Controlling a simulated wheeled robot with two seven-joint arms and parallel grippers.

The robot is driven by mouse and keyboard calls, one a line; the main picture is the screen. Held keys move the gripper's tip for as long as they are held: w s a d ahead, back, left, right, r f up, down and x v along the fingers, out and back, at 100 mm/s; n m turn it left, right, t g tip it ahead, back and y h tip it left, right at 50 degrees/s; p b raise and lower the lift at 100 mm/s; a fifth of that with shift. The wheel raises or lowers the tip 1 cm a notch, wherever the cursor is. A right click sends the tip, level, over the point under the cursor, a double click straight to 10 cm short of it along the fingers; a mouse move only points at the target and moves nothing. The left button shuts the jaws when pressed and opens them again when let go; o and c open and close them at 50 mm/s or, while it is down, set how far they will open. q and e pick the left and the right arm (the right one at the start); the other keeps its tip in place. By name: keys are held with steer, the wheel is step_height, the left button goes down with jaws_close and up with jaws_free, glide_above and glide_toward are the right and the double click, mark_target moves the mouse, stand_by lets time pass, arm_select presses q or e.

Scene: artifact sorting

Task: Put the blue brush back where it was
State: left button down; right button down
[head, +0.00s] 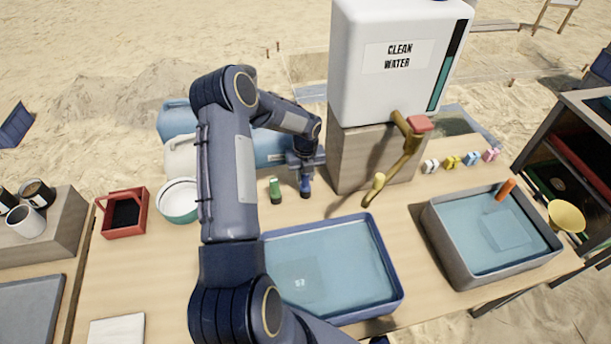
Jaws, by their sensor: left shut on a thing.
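My left gripper (306,166) is behind the blue-rimmed basin, left of the water tank's stand. It points down and is shut on the blue brush (305,186), which is upright with its dark lower end at or just above the tabletop. I cannot tell whether it touches the table. A green brush (275,190) stands upright just to the left, apart from the blue one. My right gripper is not in view.
The water tank (385,85) with its brass tap (405,150) stands right of the gripper. A blue-rimmed water basin (395,285) is in front, and a grey basin (450,250) at right. Left are a bowl (180,215) and a red tray (103,225). Blue canisters (172,120) stand behind.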

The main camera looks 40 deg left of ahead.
arm_select(q)
steer(key=shift+f, duration=0.25)
steer(key=c, duration=1.2)
jaws_free()
steer(key=shift+o, duration=0.2)
steer(key=shift+r, duration=0.1)
